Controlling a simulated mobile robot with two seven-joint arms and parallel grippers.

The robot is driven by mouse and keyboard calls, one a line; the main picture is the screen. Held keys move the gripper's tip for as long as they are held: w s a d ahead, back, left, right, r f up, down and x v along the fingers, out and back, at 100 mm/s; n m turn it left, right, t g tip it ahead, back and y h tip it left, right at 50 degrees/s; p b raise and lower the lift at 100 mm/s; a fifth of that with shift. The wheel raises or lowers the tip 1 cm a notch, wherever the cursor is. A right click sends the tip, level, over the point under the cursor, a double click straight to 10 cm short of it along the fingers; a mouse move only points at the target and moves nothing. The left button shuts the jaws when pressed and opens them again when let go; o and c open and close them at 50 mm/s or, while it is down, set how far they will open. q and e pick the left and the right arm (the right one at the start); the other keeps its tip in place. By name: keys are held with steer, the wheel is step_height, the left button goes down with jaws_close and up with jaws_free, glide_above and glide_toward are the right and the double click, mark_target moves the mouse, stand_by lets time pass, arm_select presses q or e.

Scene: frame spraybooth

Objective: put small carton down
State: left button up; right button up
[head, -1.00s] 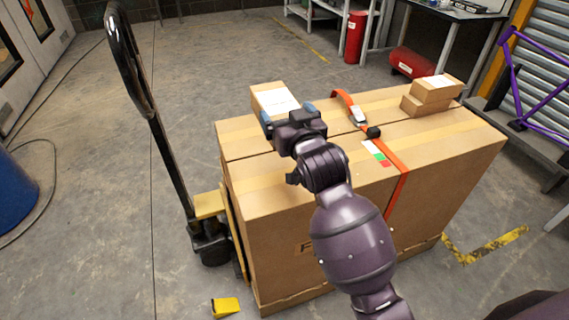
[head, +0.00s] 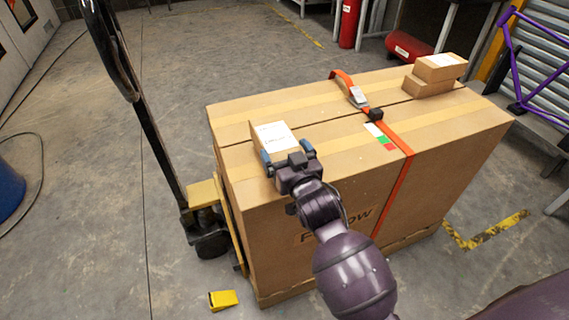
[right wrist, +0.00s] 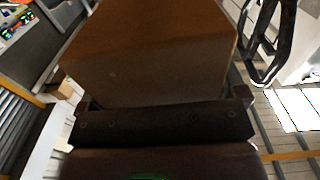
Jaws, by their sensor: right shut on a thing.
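The small carton (head: 262,139), brown with a white label on top, is in my right gripper (head: 287,154), with one blue fingertip on each side of it. It is over the left end of the top of the large brown box (head: 345,148); I cannot tell whether its underside touches the box. In the right wrist view the carton (right wrist: 150,55) fills the space between the fingers of the right gripper (right wrist: 165,98), and what lies below it is hidden. My left gripper is not in view.
Two other small cartons (head: 438,69) are stacked at the right end of the large box. An orange strap (head: 398,140) with a buckle crosses its middle. The pallet jack handle (head: 130,95) rises at the left. A yellow block (head: 223,299) lies on the floor.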

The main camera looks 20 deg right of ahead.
step_height(320, 180, down, 3)
steer(key=shift+f+b, duration=0.2)
steer(key=shift+b, duration=0.15)
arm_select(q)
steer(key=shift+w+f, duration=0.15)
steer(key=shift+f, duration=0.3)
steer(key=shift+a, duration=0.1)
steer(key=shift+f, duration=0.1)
arm_select(e)
steer(key=shift+f, duration=0.1)
steer(key=o, duration=0.9)
arm_select(q)
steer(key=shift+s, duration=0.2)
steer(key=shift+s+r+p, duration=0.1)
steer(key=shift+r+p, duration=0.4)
steer(key=shift+p, duration=0.2)
arm_select(e)
steer(key=shift+s+d, duration=0.2)
steer(key=shift+s, duration=5.8)
